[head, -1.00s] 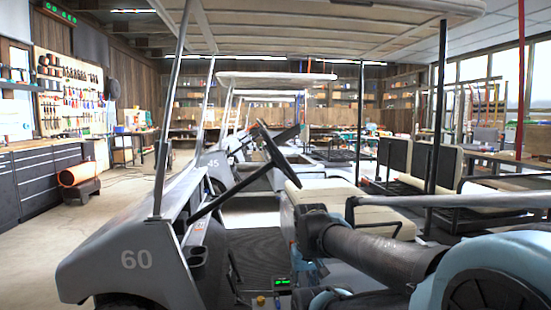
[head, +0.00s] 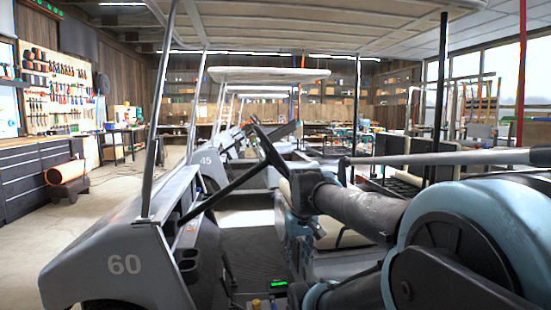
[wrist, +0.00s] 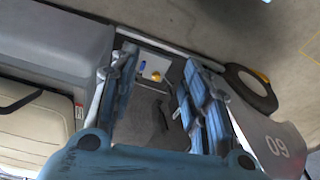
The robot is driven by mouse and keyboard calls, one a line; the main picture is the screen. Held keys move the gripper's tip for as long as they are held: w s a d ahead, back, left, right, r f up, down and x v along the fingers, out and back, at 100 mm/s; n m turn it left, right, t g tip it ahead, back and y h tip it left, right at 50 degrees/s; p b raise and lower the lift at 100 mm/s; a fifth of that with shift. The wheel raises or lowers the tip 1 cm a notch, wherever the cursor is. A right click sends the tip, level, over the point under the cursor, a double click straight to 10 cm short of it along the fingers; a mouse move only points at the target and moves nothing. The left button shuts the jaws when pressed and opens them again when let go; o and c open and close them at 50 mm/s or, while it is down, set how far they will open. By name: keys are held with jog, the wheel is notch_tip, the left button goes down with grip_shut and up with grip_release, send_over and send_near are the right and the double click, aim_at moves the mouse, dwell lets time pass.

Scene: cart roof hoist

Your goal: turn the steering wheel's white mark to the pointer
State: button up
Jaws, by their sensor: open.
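The steering wheel (head: 270,155) of the cart numbered 60 is a thin dark rim seen nearly edge-on. It sits atop a slanted dark column (head: 222,192). I cannot make out its white mark or the pointer. In the wrist view, my gripper (wrist: 160,92) has its two blue fingers spread apart with nothing between them. Beyond them lie the cart's dark floor and pale, small parts. In the head view, my arm reaches in from the right, to the right of the steering wheel; the fingers are not clear there.
The cart's grey front body (head: 125,262) is at left. A roof post (head: 165,110) rises from it; a dark post (head: 438,110) stands at right, close to my arm. The roof (head: 320,30) hangs overhead. A seat shows in the wrist view (wrist: 30,130). Open floor (head: 90,215) lies left.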

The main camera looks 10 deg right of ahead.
jog(key=w+r+n+y, duration=0.1)
jog(key=w+r+n, duration=0.2)
jog(key=w+r, duration=0.9)
notch_tip(320, 180, up, 28)
jog(key=n+y, duration=0.3)
jog(key=n, duration=0.6)
send_over(276, 154)
jog(key=d, duration=0.7)
jog(key=shift+n, duration=0.3)
jog(key=x, duration=0.5)
jog(key=s+x, duration=0.1)
jog(key=x, duration=1.1)
jog(key=shift+s+a+f, duration=0.1)
jog(key=shift+s+a, duration=0.15)
grip_shut()
